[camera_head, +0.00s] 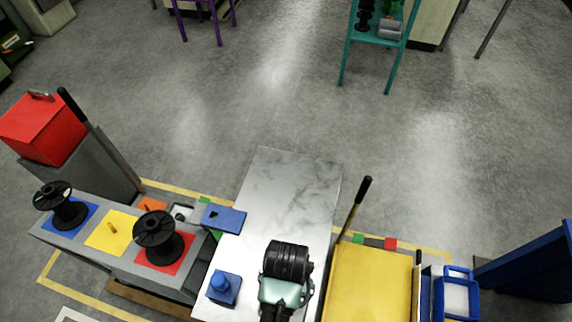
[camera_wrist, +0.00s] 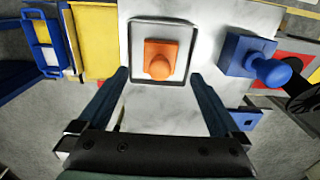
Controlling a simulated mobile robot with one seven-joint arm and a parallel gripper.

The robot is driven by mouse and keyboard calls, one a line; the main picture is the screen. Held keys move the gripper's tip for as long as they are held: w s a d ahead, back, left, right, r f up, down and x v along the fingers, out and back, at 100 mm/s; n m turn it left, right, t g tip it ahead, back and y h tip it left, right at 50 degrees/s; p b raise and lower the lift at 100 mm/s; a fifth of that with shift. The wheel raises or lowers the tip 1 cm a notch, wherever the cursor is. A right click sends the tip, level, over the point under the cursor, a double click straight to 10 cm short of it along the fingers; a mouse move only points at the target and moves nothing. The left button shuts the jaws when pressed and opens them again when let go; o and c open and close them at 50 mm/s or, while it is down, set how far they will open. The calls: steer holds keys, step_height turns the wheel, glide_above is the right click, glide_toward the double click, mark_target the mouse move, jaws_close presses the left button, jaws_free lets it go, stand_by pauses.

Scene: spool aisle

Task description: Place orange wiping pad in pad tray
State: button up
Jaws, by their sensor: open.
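The orange wiping pad (camera_wrist: 160,60), a square block with a round knob, shows in the wrist view. It lies inside the dark-rimmed square pad tray (camera_wrist: 187,36) on the marble-topped table (camera_wrist: 160,115), with tray floor visible around it. My gripper (camera_wrist: 159,76) is open and empty. Its two fingers stand wide apart, with tips near the tray's lower corners and the pad beyond and between them. I cannot tell the height of the fingertips above the tray. In the head view my arm hides the pad, tray and fingers.
A blue knobbed block (camera_head: 223,288) stands on the marble top beside the tray; it also shows in the wrist view (camera_wrist: 250,58). A flat blue plate (camera_head: 224,218) lies at the table's left edge. Black spools (camera_head: 158,236) stand left; a yellow cart (camera_head: 370,285) stands right. The far tabletop is clear.

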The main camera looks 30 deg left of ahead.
steer(key=shift+r, duration=2.1)
steer(key=w+a+r+t+y, duration=0.15)
steer(key=w+r+t, duration=0.55)
steer(key=w+r, duration=0.75)
steer(key=w+d+r+m+t, duration=0.2)
steer(key=w+r+t, duration=0.5)
steer(key=r, duration=0.8)
steer(key=d+r+t, duration=0.3)
steer(key=r+t, duration=0.1)
steer(key=r, duration=0.8)
steer(key=d+r+t, duration=0.3)
steer(key=r, duration=0.9)
steer(key=s+d+r+m+t+h, duration=0.1)
steer(key=s+d+r+t, duration=0.2)
steer(key=s+r+t, duration=0.3)
steer(key=s+r, duration=0.4)
steer(key=r, duration=0.4)
steer(key=shift+s+r, duration=0.2)
steer(key=shift+r, duration=0.1)
steer(key=shift+h, duration=0.25)
